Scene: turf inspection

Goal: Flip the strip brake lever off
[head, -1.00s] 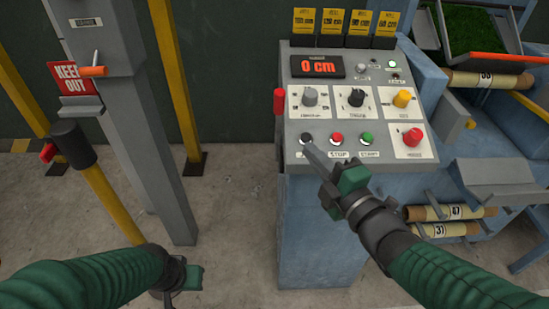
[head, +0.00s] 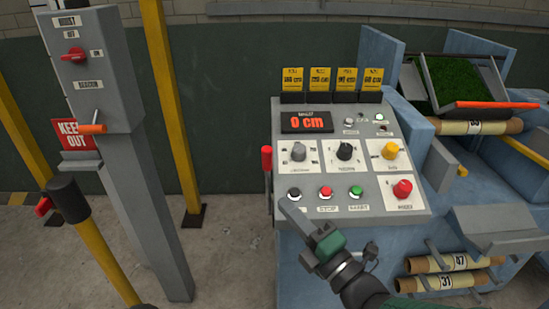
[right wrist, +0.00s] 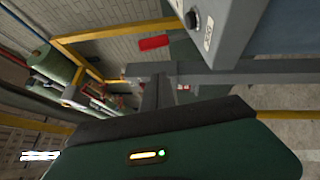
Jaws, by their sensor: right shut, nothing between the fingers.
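A lever with a red grip (head: 267,158) stands upright at the left side of the sloped grey control panel (head: 285,225). No readable label marks it as the strip brake lever. A red piece, apparently this grip, shows in the right wrist view (right wrist: 153,43). My right gripper (head: 284,203) is shut and empty, its tips near the panel's lower left corner, below and right of the red grip and apart from it. Its fingers also show in the right wrist view (right wrist: 158,92). My left gripper is out of view.
The panel carries a display (head: 307,122) reading 0 cm, several knobs, and black (head: 293,194), red and green buttons close to my right gripper. A grey post (head: 135,190) with an orange-handled lever (head: 92,129) stands left. Open floor lies between post and console.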

